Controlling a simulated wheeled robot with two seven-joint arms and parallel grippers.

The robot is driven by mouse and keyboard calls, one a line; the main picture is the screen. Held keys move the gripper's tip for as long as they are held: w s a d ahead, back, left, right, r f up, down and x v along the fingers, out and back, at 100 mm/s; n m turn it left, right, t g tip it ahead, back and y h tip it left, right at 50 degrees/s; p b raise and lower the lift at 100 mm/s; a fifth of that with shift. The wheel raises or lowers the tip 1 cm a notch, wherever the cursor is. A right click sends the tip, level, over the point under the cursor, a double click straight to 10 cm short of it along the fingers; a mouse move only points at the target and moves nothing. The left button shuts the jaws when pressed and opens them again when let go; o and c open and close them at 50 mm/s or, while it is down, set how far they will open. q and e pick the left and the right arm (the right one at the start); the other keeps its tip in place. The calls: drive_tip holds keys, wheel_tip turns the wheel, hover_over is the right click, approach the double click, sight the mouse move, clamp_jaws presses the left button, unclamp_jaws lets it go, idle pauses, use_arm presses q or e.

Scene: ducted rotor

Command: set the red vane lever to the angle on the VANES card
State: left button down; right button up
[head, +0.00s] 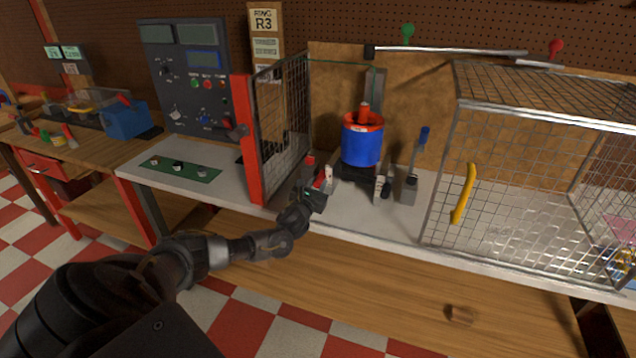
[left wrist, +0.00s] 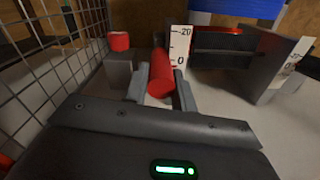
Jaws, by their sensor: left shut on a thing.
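My left gripper (head: 316,192) is at the bench edge, in front of the blue ducted rotor (head: 362,143). In the left wrist view its two fingers (left wrist: 158,90) are shut on the red vane lever (left wrist: 161,72), a red cylinder. A white scale plate (left wrist: 180,46) marked -20 and 0 stands just behind and right of the lever. The lever's exact reading cannot be told. Small paper cards (head: 265,47) hang on a wooden post under an R3 sign; their small print is unreadable and I cannot tell which is the VANES card. My right gripper is not in view.
A red-framed mesh guard (head: 283,118) stands close left of the gripper. A red knob on a grey block (left wrist: 118,66) is left of the lever. A control panel (head: 188,78) stands left.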

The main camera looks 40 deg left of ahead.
use_arm(q)
wheel_tip(320, 180, down, 2)
drive_tip(key=shift+d+f, duration=0.15)
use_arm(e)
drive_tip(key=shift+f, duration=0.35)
use_arm(q)
drive_tip(key=c, duration=1.6)
unclamp_jaws()
drive_tip(key=o, duration=0.4)
drive_tip(key=shift+w, duration=0.2)
drive_tip(key=shift+o, duration=0.2)
drive_tip(key=shift+s+r, duration=0.1)
drive_tip(key=shift+r, duration=0.1)
drive_tip(key=b+v, duration=0.1)
drive_tip(key=v, duration=0.9)
drive_tip(key=shift+s, duration=0.35)
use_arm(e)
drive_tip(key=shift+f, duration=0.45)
